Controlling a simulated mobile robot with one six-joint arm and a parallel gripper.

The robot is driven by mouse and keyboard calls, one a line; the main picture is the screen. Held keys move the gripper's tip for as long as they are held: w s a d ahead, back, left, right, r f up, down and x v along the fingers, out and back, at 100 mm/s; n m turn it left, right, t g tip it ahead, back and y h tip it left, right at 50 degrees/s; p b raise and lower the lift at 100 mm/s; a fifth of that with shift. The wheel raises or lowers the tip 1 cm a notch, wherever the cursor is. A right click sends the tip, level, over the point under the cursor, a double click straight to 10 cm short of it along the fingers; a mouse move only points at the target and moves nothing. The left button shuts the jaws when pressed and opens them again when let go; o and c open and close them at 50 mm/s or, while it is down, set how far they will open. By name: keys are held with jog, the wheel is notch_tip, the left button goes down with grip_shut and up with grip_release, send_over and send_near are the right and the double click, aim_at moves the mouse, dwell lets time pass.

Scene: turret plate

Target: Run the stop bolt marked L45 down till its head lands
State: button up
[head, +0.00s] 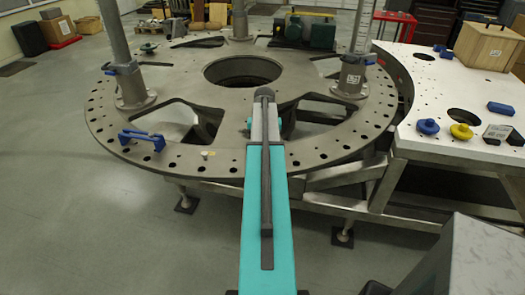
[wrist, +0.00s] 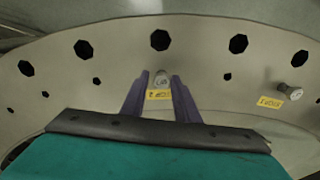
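In the wrist view my gripper (wrist: 161,78) has two dark purple fingers, one on each side of a small grey bolt head (wrist: 160,80). A gap seems to show beside the head, so the fingers look open around it. A yellow label (wrist: 158,95) lies just below that bolt; its text is upside down and too small to read surely. A second bolt (wrist: 291,89) stands raised at the right by another yellow label (wrist: 270,102). One small bolt (head: 208,154) shows on the plate's front rim in the head view. My arm hides the gripper there.
The round turret plate (head: 190,100) has a row of rim holes and upright columns (head: 130,85). A blue handle-shaped part (head: 143,138) sits on its front left rim. A white side table (head: 440,90) at the right holds blue and yellow knobs and a wooden box (head: 490,45).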

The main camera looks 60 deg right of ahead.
jog(key=n+p, duration=0.1)
jog(key=n, duration=0.4)
jog(key=shift+n+p, duration=0.3)
jog(key=shift+n, duration=2)
